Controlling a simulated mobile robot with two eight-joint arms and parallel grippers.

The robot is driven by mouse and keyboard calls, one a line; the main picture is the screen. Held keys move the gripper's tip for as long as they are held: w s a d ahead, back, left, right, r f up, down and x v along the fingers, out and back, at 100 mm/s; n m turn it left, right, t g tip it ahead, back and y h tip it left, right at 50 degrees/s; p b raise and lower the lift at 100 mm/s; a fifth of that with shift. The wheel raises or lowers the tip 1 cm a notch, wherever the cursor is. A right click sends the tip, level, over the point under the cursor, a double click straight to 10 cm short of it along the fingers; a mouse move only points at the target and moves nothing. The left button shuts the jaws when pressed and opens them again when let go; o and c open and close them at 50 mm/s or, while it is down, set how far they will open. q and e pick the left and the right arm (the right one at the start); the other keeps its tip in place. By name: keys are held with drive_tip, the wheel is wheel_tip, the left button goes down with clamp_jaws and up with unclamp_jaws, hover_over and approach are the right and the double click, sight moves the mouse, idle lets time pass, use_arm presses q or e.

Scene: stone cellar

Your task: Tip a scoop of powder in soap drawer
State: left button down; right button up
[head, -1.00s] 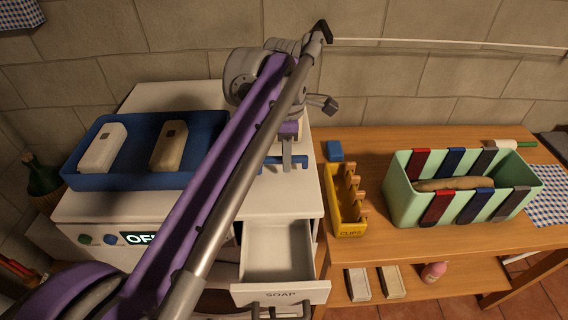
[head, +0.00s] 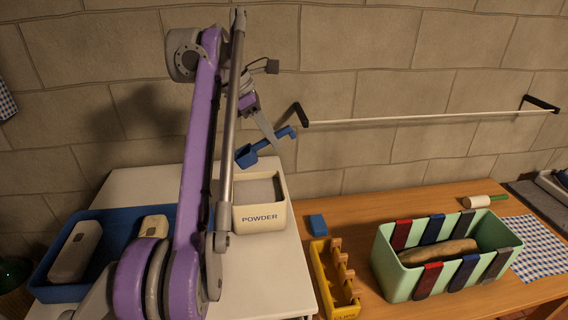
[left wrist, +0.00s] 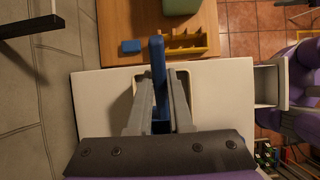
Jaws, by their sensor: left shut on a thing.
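My left gripper (head: 270,132) is shut on the handle of a blue scoop (head: 247,156). The scoop hangs in the air above the powder tub (head: 259,218), apart from it, with its bowl toward the left. I cannot tell whether powder is in the bowl. The tub is cream, labelled POWDER, and holds a grey fill. In the left wrist view the fingers (left wrist: 159,77) close on the blue handle, hiding most of the tub. The soap drawer (left wrist: 270,86) shows there at the right, pulled out; it is outside the head view. My right gripper is not in view.
On the white machine top (head: 270,283), a blue tray (head: 42,285) with pale blocks stands left. Right, the wooden table (head: 432,302) holds a yellow clip rack (head: 323,283), blue block (head: 317,224) and mint basket (head: 395,280). A rail (head: 420,118) crosses the wall.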

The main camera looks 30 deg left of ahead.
sight(261, 140)
use_arm(q)
drive_tip(key=shift+w+a+r, duration=0.15)
drive_tip(key=shift+a+r, duration=0.1)
drive_tip(key=shift+s+f+h, duration=0.2)
drive_tip(key=shift+f+h, duration=0.1)
drive_tip(key=shift+f, duration=0.25)
drive_tip(key=f, duration=0.2)
drive_tip(key=shift+s+a+f+t+h, duration=0.1)
drive_tip(key=shift+a+f+t+h, duration=0.1)
drive_tip(key=shift+f+t+h, duration=0.15)
wheel_tip(261, 140, down, 2)
drive_tip(key=shift+s+a+f+t+b, duration=0.15)
drive_tip(key=shift+t+b, duration=0.1)
drive_tip(key=shift+b, duration=0.7)
drive_tip(key=shift+h, duration=0.25)
wheel_tip(261, 140, down, 6)
drive_tip(key=shift+r+b, duration=0.2)
drive_tip(key=shift+b, duration=1)
drive_tip(key=shift+f, duration=0.3)
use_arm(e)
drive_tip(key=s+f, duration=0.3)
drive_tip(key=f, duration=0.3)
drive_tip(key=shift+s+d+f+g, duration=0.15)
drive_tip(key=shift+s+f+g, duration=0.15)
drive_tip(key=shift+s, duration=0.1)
use_arm(q)
drive_tip(key=shift+r, duration=0.15)
